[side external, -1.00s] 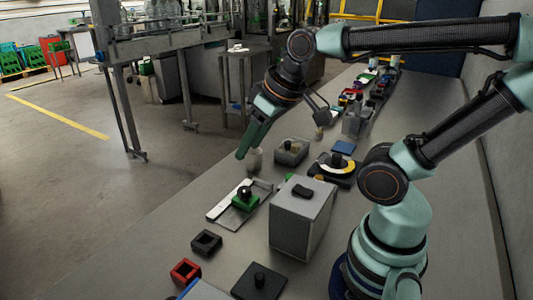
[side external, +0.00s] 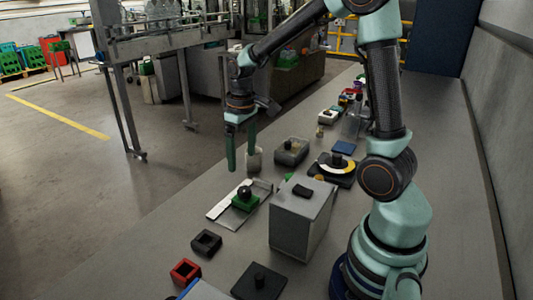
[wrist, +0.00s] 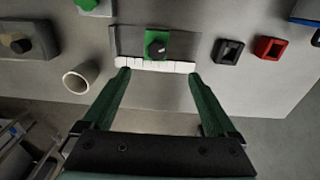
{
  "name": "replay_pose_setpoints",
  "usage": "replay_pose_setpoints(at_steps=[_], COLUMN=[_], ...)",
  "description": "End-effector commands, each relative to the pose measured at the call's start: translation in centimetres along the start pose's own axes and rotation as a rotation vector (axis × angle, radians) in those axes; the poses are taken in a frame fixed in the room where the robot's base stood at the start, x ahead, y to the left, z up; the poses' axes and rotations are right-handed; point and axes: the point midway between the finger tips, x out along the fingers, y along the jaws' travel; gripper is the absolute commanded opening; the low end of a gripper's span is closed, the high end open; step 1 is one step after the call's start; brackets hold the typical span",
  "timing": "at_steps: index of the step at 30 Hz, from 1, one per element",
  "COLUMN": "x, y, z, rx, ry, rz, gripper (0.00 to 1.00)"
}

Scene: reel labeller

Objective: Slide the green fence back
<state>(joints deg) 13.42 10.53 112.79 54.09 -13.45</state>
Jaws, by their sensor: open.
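The green fence (side external: 244,203) is a small green block with a black round knob on top. It sits on a flat grey plate (side external: 262,190) with a white scale strip (side external: 222,207) along one edge. In the wrist view the fence (wrist: 157,46) is ahead of the fingertips, near the middle of the plate, with the white strip on the near side. My gripper (side external: 241,160) points down with two green fingers apart and empty, above the bench near the plate. In the wrist view my gripper (wrist: 158,75) is open, its fingertips apart near the strip's two ends.
A grey box (side external: 300,220) stands right of the plate. A pale cup (side external: 254,160) is close to my gripper. Black (side external: 206,243) and red (side external: 185,271) square blocks lie in front.

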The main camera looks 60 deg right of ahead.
Motion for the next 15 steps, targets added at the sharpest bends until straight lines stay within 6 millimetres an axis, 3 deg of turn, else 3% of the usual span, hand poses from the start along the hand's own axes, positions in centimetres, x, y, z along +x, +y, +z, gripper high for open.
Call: replay_pose_setpoints(at_steps=[11,15], x=[3.2,5.6], y=[1.0,0.9], z=[-0.3,-0.1], rx=[0.000,0.000], ry=[-0.048,-0.051], rz=[-0.012,-0.012], gripper=[0.93,0.93])
